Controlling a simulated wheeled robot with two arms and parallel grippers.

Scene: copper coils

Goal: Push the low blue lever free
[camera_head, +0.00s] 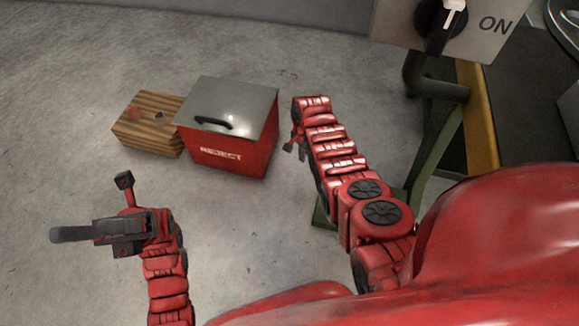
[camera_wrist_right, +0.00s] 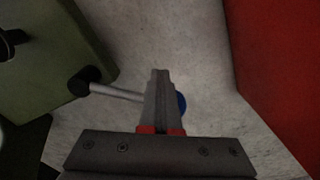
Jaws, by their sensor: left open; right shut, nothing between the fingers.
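In the right wrist view, the low lever is a pale grey rod (camera_wrist_right: 118,92) running from a black pivot (camera_wrist_right: 82,82) on a green body to a blue knob (camera_wrist_right: 181,102). My right gripper (camera_wrist_right: 160,74) is shut and empty. Its fingers cross in front of the lever's knob end and hide part of it; I cannot tell whether they touch. In the head view the lever and right gripper fingers are hidden by my right arm. My left gripper (camera_head: 72,234) is open and empty above bare floor at the left.
A red box marked REJECT (camera_head: 232,152), with a grey lid and black handle, stands left of my right arm. A green-framed stand (camera_head: 436,150) and an ON switch panel (camera_head: 404,22) are at the right. The floor at left is clear.

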